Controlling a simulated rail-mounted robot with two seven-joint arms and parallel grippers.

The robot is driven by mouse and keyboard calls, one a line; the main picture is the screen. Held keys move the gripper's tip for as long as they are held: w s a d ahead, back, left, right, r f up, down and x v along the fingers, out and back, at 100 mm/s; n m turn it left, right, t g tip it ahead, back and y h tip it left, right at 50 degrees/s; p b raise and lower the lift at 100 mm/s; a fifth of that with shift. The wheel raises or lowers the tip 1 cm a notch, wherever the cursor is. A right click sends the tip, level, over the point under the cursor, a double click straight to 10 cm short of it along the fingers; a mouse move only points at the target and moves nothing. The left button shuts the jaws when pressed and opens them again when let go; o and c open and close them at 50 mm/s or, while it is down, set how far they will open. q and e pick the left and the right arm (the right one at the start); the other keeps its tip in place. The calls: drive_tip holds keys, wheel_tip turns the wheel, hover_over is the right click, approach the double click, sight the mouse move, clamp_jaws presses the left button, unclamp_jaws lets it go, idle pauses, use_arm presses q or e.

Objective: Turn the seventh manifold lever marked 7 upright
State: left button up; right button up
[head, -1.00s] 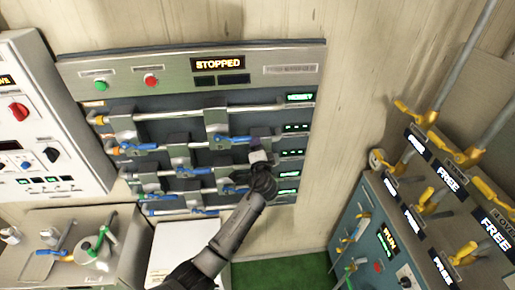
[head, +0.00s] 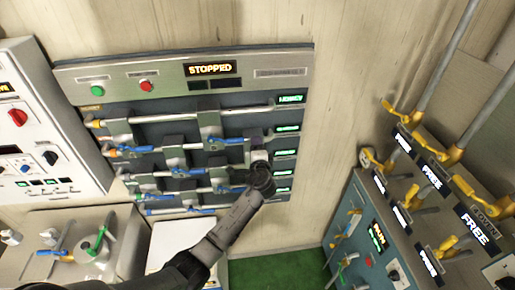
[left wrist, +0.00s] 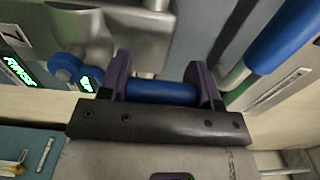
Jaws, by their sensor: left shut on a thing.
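The manifold panel (head: 190,72) is on the wall in the head view, with rows of pipes and several blue-handled levers, one of them (head: 226,141) left of my gripper. My left gripper (head: 257,150) is at the right part of the panel and covers what it holds there. In the left wrist view its two purple fingers (left wrist: 162,85) are shut on a blue lever handle (left wrist: 160,92), which lies across between them. Other blue handles show at upper right (left wrist: 290,38) and left (left wrist: 65,66). My right gripper is out of view.
A STOPPED display (head: 210,69) sits atop the panel, with green labels down its right side. A white control box (head: 45,125) stands left. A cabinet with yellow levers (head: 405,200) stands right. Green floor (head: 275,270) shows between them.

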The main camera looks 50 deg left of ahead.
use_arm(q)
drive_tip(key=shift+r, duration=0.1)
drive_tip(key=o, duration=1.3)
drive_tip(key=shift+d, duration=0.1)
drive_tip(key=shift+s+d, duration=0.25)
drive_tip(key=shift+d, duration=0.05)
drive_tip(key=b+v, duration=0.3)
drive_tip(key=v, duration=1)
